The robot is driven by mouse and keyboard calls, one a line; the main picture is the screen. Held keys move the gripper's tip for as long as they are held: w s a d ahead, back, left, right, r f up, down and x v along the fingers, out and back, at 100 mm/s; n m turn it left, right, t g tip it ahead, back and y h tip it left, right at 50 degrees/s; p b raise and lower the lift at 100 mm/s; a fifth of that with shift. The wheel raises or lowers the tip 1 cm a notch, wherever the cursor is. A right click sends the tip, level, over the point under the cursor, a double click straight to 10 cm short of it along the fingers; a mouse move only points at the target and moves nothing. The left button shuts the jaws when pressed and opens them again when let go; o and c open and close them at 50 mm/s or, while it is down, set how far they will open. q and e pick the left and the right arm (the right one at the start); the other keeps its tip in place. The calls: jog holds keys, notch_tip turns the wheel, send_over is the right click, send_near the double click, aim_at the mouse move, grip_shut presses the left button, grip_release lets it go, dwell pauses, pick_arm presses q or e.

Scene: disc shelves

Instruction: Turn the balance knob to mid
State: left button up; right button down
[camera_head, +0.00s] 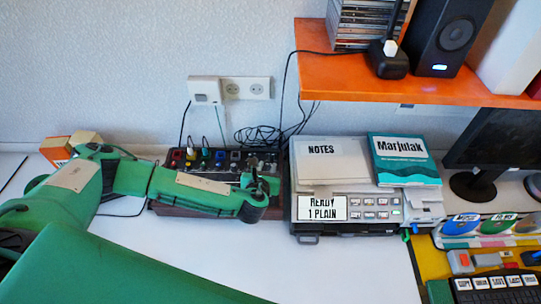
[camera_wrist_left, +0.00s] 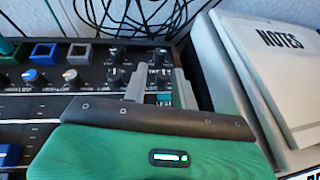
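The dark mixer panel (camera_head: 222,160) stands at the back of the white desk, with rows of knobs and coloured switches. My left gripper (camera_head: 263,178) reaches over its right end. In the left wrist view, the two grey fingers of my left gripper (camera_wrist_left: 159,78) are apart, over the panel's upper right corner. A small dark knob (camera_wrist_left: 159,57) shows between and just beyond the fingertips; I cannot tell if they touch it. Another dark knob (camera_wrist_left: 116,75) lies just left of the fingers. The labels are too small to read, so I cannot tell which is the balance knob.
A printer-like device (camera_head: 345,212) with a NOTES pad (camera_head: 325,160) stands close to the right of the panel. An orange shelf (camera_head: 430,88) with a speaker (camera_head: 450,38) hangs above right. Black cables (camera_head: 262,135) lie behind the panel.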

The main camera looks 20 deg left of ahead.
aim_at(271, 155)
pick_arm(q)
jog(key=x, duration=0.7)
jog(key=shift+w+f+p, duration=0.1)
jog(key=shift+w+p, duration=0.2)
